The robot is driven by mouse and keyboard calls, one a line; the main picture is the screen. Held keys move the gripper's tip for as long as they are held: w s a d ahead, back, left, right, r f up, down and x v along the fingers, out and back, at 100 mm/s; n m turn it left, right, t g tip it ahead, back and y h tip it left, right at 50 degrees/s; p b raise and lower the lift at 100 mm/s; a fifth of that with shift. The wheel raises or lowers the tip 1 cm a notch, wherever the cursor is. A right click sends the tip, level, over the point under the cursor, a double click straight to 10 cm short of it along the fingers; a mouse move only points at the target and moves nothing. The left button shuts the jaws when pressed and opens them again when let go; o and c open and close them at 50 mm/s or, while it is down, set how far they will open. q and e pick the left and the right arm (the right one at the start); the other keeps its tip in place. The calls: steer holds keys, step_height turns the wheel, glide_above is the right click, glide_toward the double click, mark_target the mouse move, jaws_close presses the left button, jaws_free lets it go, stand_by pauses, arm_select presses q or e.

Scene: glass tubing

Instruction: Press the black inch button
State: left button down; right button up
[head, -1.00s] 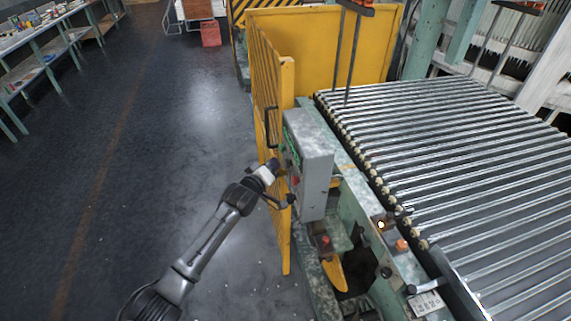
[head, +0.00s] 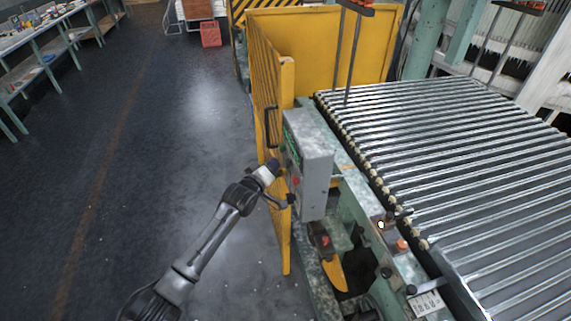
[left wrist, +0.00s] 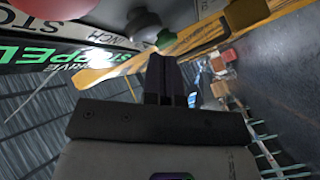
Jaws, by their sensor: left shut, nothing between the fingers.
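The grey control box (head: 310,160) stands by the yellow fence, its button face turned left. In the left wrist view, a rounded dark grey button (left wrist: 143,22) sits beside a label (left wrist: 97,33) that seems to read INCH; it may be the black inch button.
The yellow fence (head: 286,95) with a black handle stands close behind my left gripper. The roller conveyor (head: 450,150) is right of the box. Open floor (head: 150,150) lies to the left, with a shelf bench (head: 45,50) beyond.

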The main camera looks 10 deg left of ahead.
arm_select(q)
steer(key=shift+w+d, duration=0.1)
steer(key=shift+d, duration=0.05)
stand_by(0.4)
steer(key=shift+w+d, duration=0.1)
steer(key=shift+d, duration=0.15)
